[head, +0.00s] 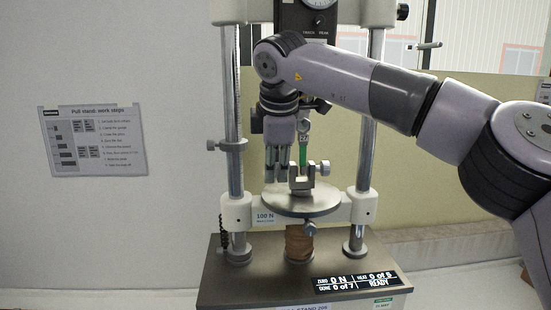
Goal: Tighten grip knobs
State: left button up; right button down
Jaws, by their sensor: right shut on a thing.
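The pull stand (232,110) has a round plate (300,203) between its two posts. A small lower grip (302,183) stands on the plate, with a knob (325,168) sticking out on its right side. A green strip (303,154) runs upright from the lower grip to the upper grip (304,126). My right gripper (275,172) points down at the left side of the lower grip. It is shut on the lower grip's left knob, which its fingers mostly hide. My left gripper is not in view.
The display (356,281) on the base reads 0 N and READY. A dial gauge (318,4) sits at the top. A work-steps sheet (95,140) hangs on the left wall. My right arm covers the upper right of the stand. Space left of the stand is clear.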

jog(key=shift+r, duration=0.1)
jog(key=c, duration=1.3)
grip_release()
